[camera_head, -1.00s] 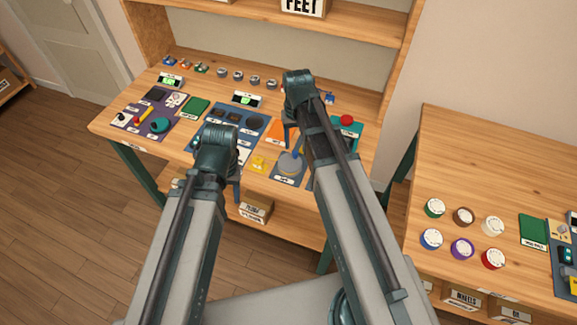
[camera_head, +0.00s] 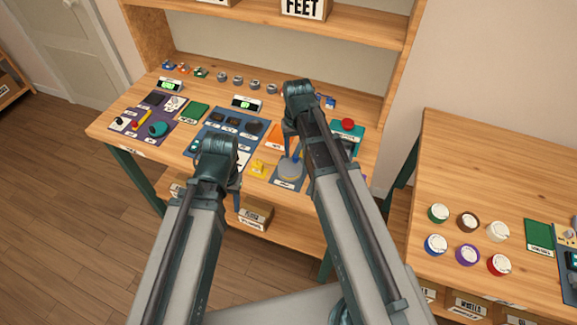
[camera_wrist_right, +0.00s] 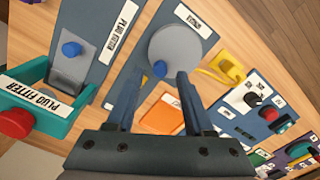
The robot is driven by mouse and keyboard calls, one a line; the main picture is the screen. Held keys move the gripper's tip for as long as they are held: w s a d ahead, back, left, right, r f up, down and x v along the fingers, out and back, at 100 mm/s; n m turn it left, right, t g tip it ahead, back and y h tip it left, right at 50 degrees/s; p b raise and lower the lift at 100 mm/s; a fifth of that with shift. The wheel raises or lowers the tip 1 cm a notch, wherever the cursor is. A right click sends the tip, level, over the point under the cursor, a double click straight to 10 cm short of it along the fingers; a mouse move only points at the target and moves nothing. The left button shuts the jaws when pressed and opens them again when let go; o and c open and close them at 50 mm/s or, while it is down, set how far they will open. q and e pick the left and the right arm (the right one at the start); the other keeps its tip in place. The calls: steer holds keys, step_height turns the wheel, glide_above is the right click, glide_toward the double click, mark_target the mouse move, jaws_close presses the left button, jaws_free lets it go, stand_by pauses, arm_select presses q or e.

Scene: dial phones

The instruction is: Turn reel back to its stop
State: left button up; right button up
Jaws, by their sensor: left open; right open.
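The reel looks to be the grey disc with an upright blue knob (camera_head: 291,169) on a blue-grey board at the table's front. In the right wrist view the disc (camera_wrist_right: 178,45) lies ahead of my right gripper, with its blue knob (camera_wrist_right: 160,68) at the near rim. My right gripper (camera_wrist_right: 157,82) is open, its fingers on either side of the knob's line; I cannot tell whether they touch it. In the head view my right gripper (camera_head: 292,145) is above the disc, partly hidden by its arm. My left gripper (camera_head: 231,195) is open and empty near the front edge.
A teal plug fitter with a red knob (camera_wrist_right: 15,122) stands beside the disc's board. A yellow part (camera_wrist_right: 228,66) and an orange card (camera_wrist_right: 168,114) lie close by. Several dials (camera_head: 467,222) stand on the right table.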

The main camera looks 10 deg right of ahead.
mark_target(296, 156)
steer(key=shift+f+b, duration=1.45)
steer(key=shift+f, duration=0.15)
steer(key=shift+r, duration=0.1)
steer(key=shift+r, duration=0.1)
